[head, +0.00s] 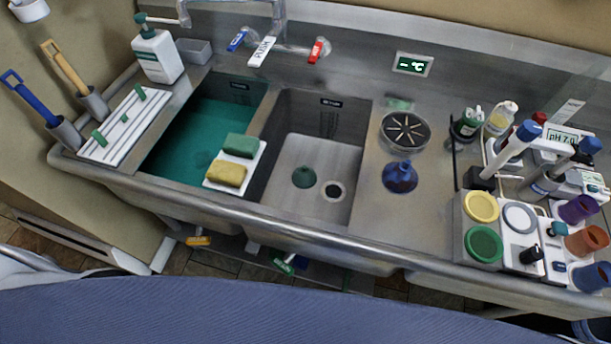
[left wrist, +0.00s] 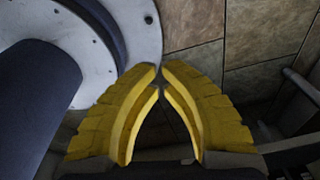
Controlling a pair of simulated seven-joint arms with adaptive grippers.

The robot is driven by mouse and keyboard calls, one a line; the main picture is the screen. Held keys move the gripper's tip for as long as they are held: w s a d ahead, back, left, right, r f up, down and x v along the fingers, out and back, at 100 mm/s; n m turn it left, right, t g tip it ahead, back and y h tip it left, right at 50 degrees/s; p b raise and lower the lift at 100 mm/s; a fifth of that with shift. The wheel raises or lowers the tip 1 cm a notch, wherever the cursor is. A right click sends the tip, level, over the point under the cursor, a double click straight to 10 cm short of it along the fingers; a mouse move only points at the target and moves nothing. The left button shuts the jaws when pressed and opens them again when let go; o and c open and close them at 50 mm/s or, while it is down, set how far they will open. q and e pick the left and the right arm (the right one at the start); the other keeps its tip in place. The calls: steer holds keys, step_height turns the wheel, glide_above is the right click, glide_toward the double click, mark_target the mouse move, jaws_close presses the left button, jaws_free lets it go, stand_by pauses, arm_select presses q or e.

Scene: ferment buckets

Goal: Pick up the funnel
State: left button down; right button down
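A dark blue funnel (head: 400,178) rests on the steel counter to the right of the sink basins, just in front of a round drain-like disc (head: 405,131). Its wide end seems to be down, with the narrow end pointing up and back. My left gripper (left wrist: 160,70) shows only in the left wrist view. Its yellow fingers come together at the tips with nothing between them, above a tiled floor and away from the counter. The funnel is not in that view. My right gripper is in neither view.
The right basin (head: 325,160) holds a small green piece (head: 304,177). A rack of cups and instruments (head: 481,215) crowds the right. The counter around the funnel is mostly clear; its front rim (head: 330,240) is raised.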

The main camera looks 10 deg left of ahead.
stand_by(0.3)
arm_select(q)
steer(key=c, duration=0.9)
jaws_free()
steer(key=shift+o, duration=0.2)
steer(key=shift+a, duration=0.15)
